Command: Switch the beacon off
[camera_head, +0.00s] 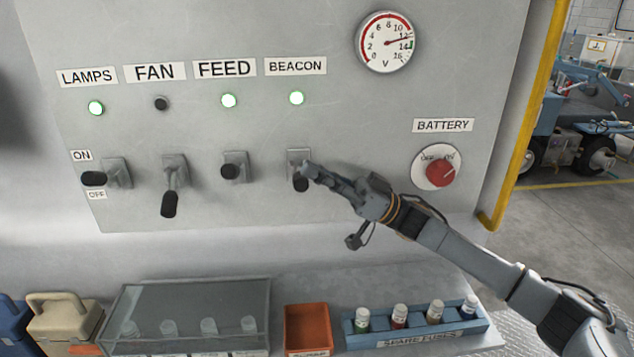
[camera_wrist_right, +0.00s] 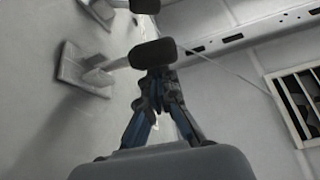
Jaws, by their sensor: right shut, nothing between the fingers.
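The beacon switch (camera_head: 300,185) is a black-knobbed lever on a grey plate under the BEACON label (camera_head: 296,66). My left gripper is not in view.
Beside it are the feed switch (camera_head: 231,171), the fan switch (camera_head: 169,203) hanging down with its lamp dark, and the lamps switch (camera_head: 94,179). A red battery knob (camera_head: 440,173) is to the right. Below stand an orange bin (camera_head: 307,325) and a blue fuse tray (camera_head: 420,341).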

